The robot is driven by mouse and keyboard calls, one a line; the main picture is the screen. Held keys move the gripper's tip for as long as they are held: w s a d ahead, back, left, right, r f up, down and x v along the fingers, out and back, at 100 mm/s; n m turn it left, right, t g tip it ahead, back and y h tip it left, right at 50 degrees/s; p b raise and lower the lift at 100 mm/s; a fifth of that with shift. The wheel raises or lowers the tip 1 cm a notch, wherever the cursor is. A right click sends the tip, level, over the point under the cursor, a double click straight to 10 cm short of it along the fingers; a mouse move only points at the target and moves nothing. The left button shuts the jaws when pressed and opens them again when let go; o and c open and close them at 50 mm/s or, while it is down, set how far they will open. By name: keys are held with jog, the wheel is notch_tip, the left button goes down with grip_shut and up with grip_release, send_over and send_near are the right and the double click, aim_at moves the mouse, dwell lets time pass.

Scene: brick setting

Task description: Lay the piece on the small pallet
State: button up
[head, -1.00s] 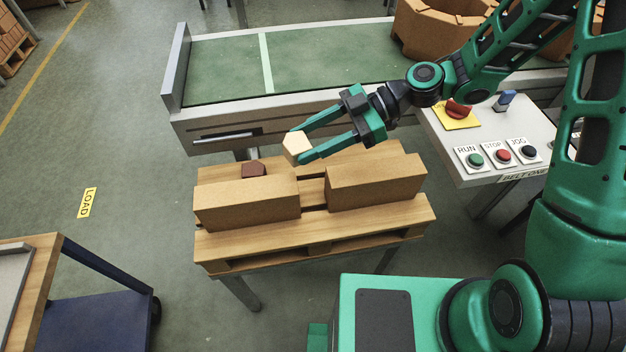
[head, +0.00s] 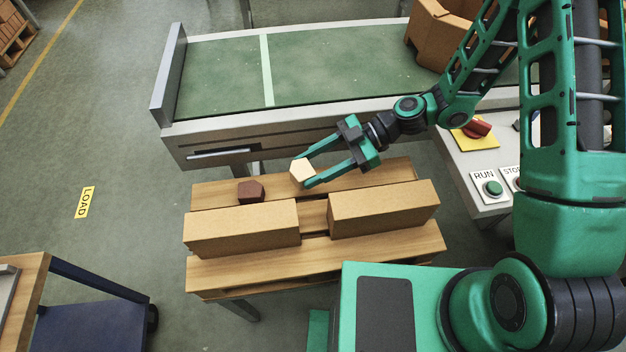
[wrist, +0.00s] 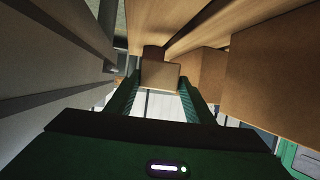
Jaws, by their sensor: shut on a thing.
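My gripper (head: 306,175) is shut on a pale cream, many-sided piece (head: 301,170). In the head view it holds the piece over the back part of the small wooden pallet (head: 225,273), right of the dark piece there. Whether the cream piece touches the boards cannot be told. The wrist view shows the held piece (wrist: 160,75) between both fingers, with pallet boards beyond it. A dark red-brown, many-sided piece (head: 251,191) lies on the pallet's back board at the left.
Two tan blocks lie on the pallet, a left one (head: 240,228) and a right one (head: 384,207), with a gap between them. A green conveyor (head: 330,70) runs behind. A button panel (head: 470,170) stands at right, a cart (head: 90,310) at left.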

jog(key=shift+f, duration=2.55)
jog(key=o, duration=1.1)
jog(key=shift+f, duration=0.1)
jog(key=v, duration=0.7)
jog(key=shift+d, duration=0.1)
jog(key=shift+d+r, duration=0.15)
jog(key=shift+r, duration=0.1)
